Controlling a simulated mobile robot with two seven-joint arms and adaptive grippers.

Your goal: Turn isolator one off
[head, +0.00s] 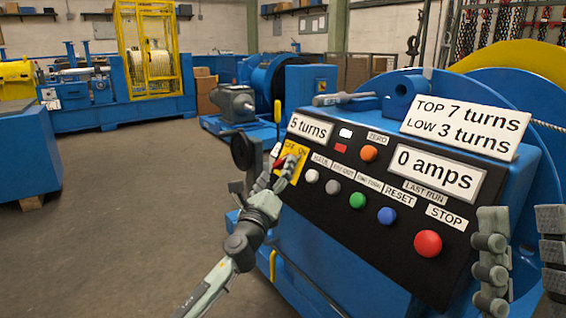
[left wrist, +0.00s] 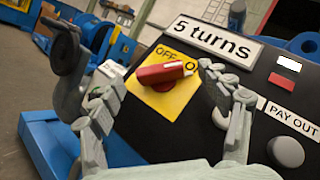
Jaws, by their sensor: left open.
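The isolator is a red rotary handle (left wrist: 165,73) on a yellow plate (left wrist: 174,98) marked OFF on the left and ON on the right. In the left wrist view the handle lies nearly level, its right end near the partly covered ON mark. My left gripper (head: 277,167) is in front of the plate and covers part of it in the head view. In the left wrist view its open fingers (left wrist: 165,100) stand on either side of the handle, with nothing clamped; contact cannot be told. My right gripper (head: 522,258) is open and empty at the lower right.
The black panel holds a "5 turns" display (head: 310,128), a "0 amps" display (head: 437,172), several coloured buttons and a red stop button (head: 428,243). A white sign (head: 468,127) stands on top. Open floor lies left.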

